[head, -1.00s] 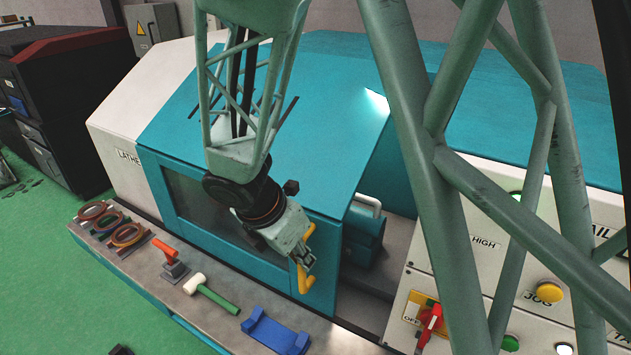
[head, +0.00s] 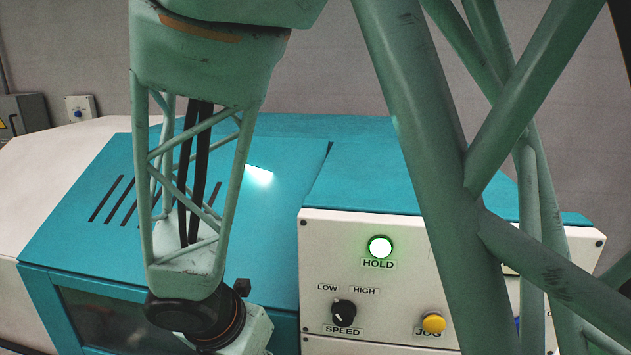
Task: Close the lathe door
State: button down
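The lathe door (head: 275,205) is the teal sloped cover with a dark window (head: 105,318) at its lower left. Its right edge runs down to the white control panel, with no open gap showing between them; the panel may hide one. The door's handle and lower part are below the picture. My arm comes down in front of the door, and its wrist is at the bottom edge. My gripper's fingers are cut off below the frame, so whether they touch the handle is hidden.
The control panel (head: 400,285) stands right of the door, with a lit green HOLD button (head: 380,247), a black SPEED knob (head: 343,312) and a yellow JOG button (head: 433,322). Wall boxes (head: 80,108) are at the back left. The front ledge is out of view.

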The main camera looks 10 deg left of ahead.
jog(key=shift+d+r, duration=0.1)
jog(key=shift+d, duration=0.1)
jog(key=c, duration=2.6)
grip_release()
jog(key=shift+d+r, duration=0.1)
jog(key=shift+a, duration=0.2)
